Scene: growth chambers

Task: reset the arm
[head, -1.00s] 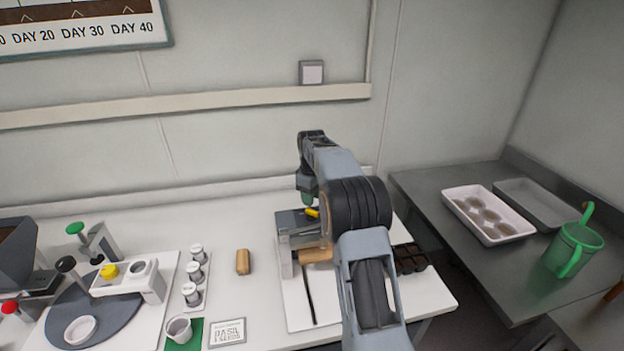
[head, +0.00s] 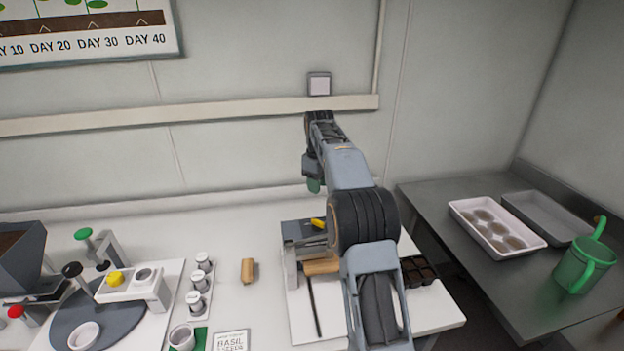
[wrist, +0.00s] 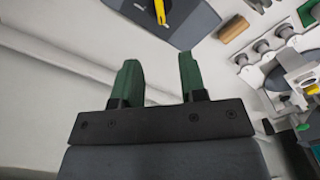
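My gripper shows in the wrist view (wrist: 160,80) with two green fingers spread apart and nothing between them. In the head view my gripper (head: 314,186) is held above the back of the white bench, behind a grey device with a yellow handle (head: 318,223). The fingers are mostly hidden by my arm there. In the wrist view the yellow handle (wrist: 160,12) lies beyond the fingertips, apart from them.
A wooden block (head: 248,271) lies on the bench left of the device. White capped vials (head: 200,280) stand further left. A black cell tray (head: 418,271) sits right of my arm. A green watering can (head: 582,265) and white tray (head: 495,230) stand on the grey side table.

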